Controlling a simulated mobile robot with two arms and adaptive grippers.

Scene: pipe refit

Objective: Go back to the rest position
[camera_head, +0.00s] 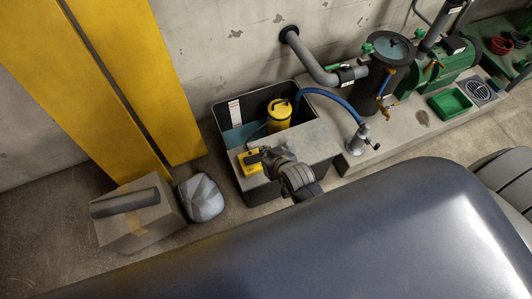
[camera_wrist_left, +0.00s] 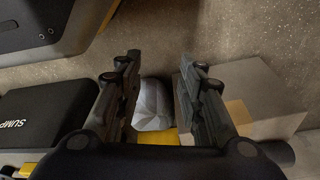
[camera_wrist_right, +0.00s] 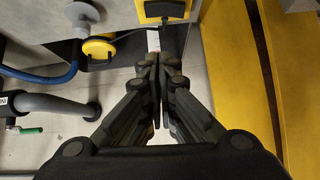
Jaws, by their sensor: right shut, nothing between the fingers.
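My right gripper (camera_head: 270,160) is over the dark sump box (camera_head: 318,92) in the head view, beside a small yellow box (camera_head: 249,163) on its grey cover. In the right wrist view its fingers (camera_wrist_right: 157,62) are together with nothing between them. My left gripper (camera_wrist_left: 156,75) shows only in the left wrist view. Its fingers are wide apart and empty, with a grey bag (camera_wrist_left: 152,104) visible between them. The head view's large dark body at the bottom hides the floor there.
A yellow cylinder (camera_head: 279,112) stands in the sump box. A blue hose (camera_head: 335,98) arches over to a fitting on the concrete plinth (camera_head: 408,137). A cardboard box (camera_head: 140,232) and the grey bag (camera_head: 201,198) lie at left near yellow panels (camera_head: 70,50). A green tray (camera_head: 450,102) is at right.

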